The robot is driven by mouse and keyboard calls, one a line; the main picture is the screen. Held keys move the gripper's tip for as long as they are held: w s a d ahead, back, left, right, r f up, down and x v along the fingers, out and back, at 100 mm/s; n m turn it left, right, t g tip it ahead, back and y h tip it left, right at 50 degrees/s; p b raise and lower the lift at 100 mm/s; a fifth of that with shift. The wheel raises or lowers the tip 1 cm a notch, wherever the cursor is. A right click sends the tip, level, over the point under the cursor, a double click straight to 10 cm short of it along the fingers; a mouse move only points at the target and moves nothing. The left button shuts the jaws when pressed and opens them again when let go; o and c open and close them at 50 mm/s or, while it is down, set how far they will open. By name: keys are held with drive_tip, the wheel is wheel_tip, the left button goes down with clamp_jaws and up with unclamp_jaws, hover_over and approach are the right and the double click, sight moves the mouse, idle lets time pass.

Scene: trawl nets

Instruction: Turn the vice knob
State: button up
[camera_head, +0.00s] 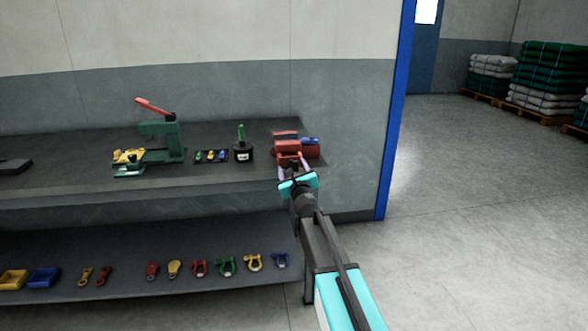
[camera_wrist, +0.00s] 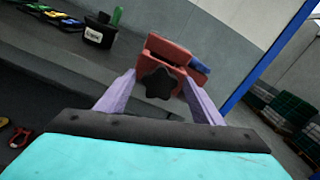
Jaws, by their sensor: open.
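The red vice (camera_head: 287,146) stands at the right end of the upper bench shelf; it also shows in the wrist view (camera_wrist: 168,48). Its dark, lobed knob (camera_wrist: 159,84) faces my gripper in the wrist view. In the head view the knob is hidden behind my gripper. My gripper (camera_head: 281,166) is in front of the vice, and its two pale purple fingers show in the wrist view (camera_wrist: 160,85). The fingers are apart, one on each side of the knob. I cannot tell whether either finger touches it.
Shackles (camera_head: 226,265) lie on the lower shelf (camera_head: 200,290). The floor (camera_head: 480,200) to the right is clear.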

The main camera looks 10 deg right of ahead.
drive_tip(key=shift+w, duration=0.2)
drive_tip(key=c, duration=1)
drive_tip(key=shift+d, duration=0.25)
drive_tip(key=shift+a, duration=0.1)
drive_tip(key=shift+m, duration=0.3)
